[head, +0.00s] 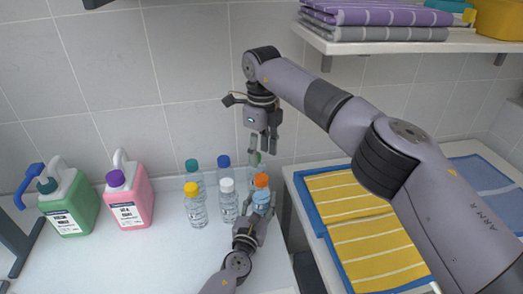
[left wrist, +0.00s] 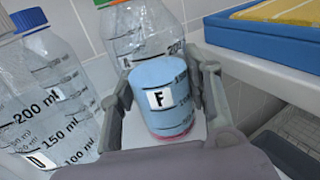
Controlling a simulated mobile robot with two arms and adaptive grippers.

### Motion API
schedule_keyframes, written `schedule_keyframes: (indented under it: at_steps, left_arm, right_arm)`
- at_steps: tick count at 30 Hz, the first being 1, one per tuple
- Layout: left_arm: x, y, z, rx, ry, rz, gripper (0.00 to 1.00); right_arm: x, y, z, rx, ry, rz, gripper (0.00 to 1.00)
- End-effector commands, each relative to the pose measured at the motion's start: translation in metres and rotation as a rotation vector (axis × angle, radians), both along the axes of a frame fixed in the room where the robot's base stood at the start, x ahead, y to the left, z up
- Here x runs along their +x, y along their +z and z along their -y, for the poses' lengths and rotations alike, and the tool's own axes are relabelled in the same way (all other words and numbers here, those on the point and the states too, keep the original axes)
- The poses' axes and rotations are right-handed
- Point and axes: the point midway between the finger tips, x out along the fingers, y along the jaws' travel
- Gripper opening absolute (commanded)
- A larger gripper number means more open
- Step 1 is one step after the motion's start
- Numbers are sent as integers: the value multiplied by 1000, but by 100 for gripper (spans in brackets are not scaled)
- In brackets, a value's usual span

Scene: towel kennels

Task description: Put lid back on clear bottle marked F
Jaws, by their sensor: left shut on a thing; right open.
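A small pale-blue, see-through cylinder marked F (left wrist: 163,99) stands upright between the fingers of my left gripper (left wrist: 165,105) in the left wrist view. In the head view the left gripper (head: 255,222) is low at the right end of the bottle group, shut on this bluish bottle (head: 262,199). An orange cap (head: 261,180) shows just above it; I cannot tell which bottle bears it. My right gripper (head: 265,142) is open, fingers down, above the back right bottles. A greenish thing (head: 254,158) shows just under its fingers; its nature is unclear.
Bottles with yellow (head: 194,188), white (head: 227,184), teal (head: 193,165) and blue (head: 223,160) caps stand close on the left. Green (head: 72,212) and pink (head: 130,204) jugs stand farther left. A blue-rimmed tray (head: 318,215) with yellow towels is at right. The front worktop is clear.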

Motion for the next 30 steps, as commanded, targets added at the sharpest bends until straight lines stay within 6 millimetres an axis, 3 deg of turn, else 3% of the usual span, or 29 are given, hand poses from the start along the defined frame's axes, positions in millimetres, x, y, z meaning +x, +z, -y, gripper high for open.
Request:
schedule_keyframes:
  at_steps: [7,21,30]
  left_arm:
    - [0,0,0,0,0,-1,0]
    - [0,0,0,0,0,-1,0]
    - [0,0,0,0,0,-1,0]
  right_arm:
    - [0,-10,0,0,-1,-1,46]
    - [0,-74,-1,1,-2,-1,46]
    - [0,-80,0,0,-2,0,46]
